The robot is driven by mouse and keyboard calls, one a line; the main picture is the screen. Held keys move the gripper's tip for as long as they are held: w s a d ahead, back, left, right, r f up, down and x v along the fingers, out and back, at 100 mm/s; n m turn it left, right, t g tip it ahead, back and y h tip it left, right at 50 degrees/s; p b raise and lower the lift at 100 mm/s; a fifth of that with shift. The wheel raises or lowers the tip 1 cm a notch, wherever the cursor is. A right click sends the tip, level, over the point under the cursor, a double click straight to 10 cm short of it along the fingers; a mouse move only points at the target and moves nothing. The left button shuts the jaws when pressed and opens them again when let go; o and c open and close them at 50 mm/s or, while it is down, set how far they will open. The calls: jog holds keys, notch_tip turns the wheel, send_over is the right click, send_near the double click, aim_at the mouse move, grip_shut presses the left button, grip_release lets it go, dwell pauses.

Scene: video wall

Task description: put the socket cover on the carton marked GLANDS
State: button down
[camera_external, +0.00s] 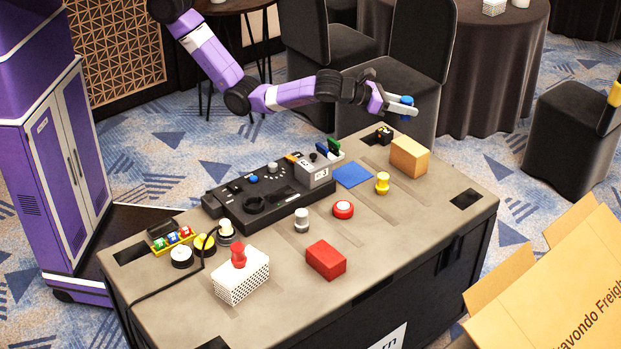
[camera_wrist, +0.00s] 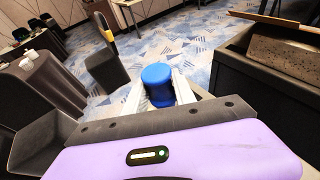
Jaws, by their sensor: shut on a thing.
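My gripper (camera_external: 402,106) is shut on a small blue round cap (camera_external: 407,101), which may be the socket cover. In the wrist view the blue cap (camera_wrist: 157,84) sits between the two pale fingers. In the external view my gripper is in the air beyond the far right end of the black case, near the dark chairs. I cannot read the word GLANDS on anything. A plain tan box (camera_external: 409,157) stands on the case top at its far right, below and near my gripper. A large open cardboard carton (camera_external: 560,285) at lower right reads "avondo Freight".
The grey case top (camera_external: 385,235) holds a black control panel (camera_external: 265,205), a red box (camera_external: 326,260), a white perforated box (camera_external: 241,276) with a red piece on it, a yellow knob (camera_external: 382,183), a red button (camera_external: 343,209) and a blue square (camera_external: 353,175). Its right front is clear.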

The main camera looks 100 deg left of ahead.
jog(key=w+a+r+p, duration=0.2)
jog(key=w+a, duration=0.1)
jog(key=a, duration=1.1)
jog(key=m+h+b, duration=0.1)
send_over(411, 146)
notch_tip(411, 146, down, 14)
jog(key=shift+f+b, duration=0.75)
jog(key=shift+f, duration=1.95)
jog(key=shift+f, duration=0.15)
jog(key=c, duration=1)
grip_release()
jog(key=shift+c, duration=0.2)
